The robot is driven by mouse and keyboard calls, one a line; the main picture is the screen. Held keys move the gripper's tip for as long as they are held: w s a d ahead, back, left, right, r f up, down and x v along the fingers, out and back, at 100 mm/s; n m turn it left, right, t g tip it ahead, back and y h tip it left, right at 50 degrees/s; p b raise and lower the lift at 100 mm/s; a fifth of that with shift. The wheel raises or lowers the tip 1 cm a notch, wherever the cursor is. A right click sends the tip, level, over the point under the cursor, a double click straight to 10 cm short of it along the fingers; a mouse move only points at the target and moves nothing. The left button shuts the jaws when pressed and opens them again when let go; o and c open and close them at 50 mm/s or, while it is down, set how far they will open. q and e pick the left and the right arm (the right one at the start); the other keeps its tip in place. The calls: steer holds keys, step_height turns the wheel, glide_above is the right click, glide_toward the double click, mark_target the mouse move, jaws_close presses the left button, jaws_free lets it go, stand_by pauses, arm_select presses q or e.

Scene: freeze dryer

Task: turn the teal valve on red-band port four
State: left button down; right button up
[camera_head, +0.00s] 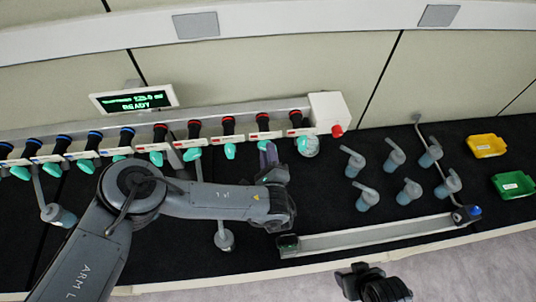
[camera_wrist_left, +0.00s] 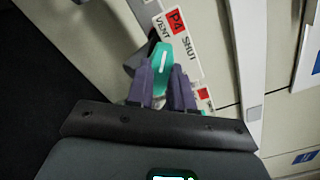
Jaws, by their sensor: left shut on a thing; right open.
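The teal valve (camera_wrist_left: 167,50) of port four sits between the two purple fingers of my left gripper (camera_wrist_left: 165,88). The red P4 tag (camera_wrist_left: 176,20) is beside it, with VENT and SHUT lettering. The valve's white line shows on its upper face; which mark it points to I cannot tell. In the head view my left gripper (camera_head: 268,156) is at the fourth red-banded port (camera_head: 262,122) from the left, its fingers mostly covering the valve. It is shut on the valve. My right gripper (camera_head: 362,272) is open and empty at the bottom, away from the ports.
More red-banded and blue-banded ports with teal valves line the manifold (camera_head: 308,103). A READY display (camera_head: 135,100) stands behind it. Several grey flasks (camera_head: 367,198) stand at right, near yellow (camera_head: 486,146) and green (camera_head: 513,186) bins. A flask (camera_head: 309,146) hangs close right of my left gripper.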

arm_select(q)
steer(key=shift+m+b, duration=3.7)
steer(key=shift+m, duration=1.4)
steer(key=c, duration=1)
jaws_free()
steer(key=shift+a, duration=0.1)
